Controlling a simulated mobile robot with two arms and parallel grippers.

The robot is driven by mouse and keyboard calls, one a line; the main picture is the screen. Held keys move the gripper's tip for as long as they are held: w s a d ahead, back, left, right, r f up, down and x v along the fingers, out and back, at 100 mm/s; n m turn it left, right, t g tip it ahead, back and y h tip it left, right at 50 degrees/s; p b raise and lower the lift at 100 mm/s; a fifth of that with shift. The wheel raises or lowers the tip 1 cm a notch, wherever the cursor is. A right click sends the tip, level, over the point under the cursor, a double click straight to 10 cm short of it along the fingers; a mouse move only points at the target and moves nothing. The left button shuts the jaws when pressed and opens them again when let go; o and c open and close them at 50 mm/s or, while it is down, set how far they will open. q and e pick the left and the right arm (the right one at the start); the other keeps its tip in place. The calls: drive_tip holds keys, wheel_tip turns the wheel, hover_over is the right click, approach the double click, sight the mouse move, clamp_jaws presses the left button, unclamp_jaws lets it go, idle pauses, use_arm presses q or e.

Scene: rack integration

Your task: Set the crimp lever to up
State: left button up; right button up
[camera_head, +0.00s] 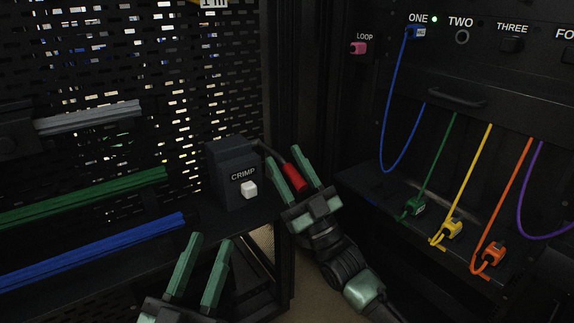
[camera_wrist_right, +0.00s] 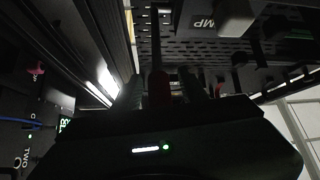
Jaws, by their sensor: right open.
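The crimp box (camera_head: 231,178) is a dark block labelled CRIMP with a white button-like port (camera_head: 249,190) on its front. Its lever has a red grip (camera_head: 294,177) on a dark rod and leans down to the right of the box. My right gripper (camera_head: 291,172) is open, with its green fingers on either side of the red grip; I cannot tell whether they touch it. In the right wrist view the red grip (camera_wrist_right: 159,90) shows dimly between the fingers. My left gripper (camera_head: 209,255) is open and empty, low in front of the box.
A rack at right has ports labelled ONE, TWO and THREE; a blue cable (camera_head: 384,120) hangs from ONE. Green (camera_head: 415,207), yellow (camera_head: 452,228) and orange (camera_head: 494,252) plugs rest on a ledge. Green (camera_head: 90,197) and blue (camera_head: 95,250) bars lie left, before a perforated panel.

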drive_tip(key=shift+w+a, duration=0.1)
clamp_jaws()
idle(1.4)
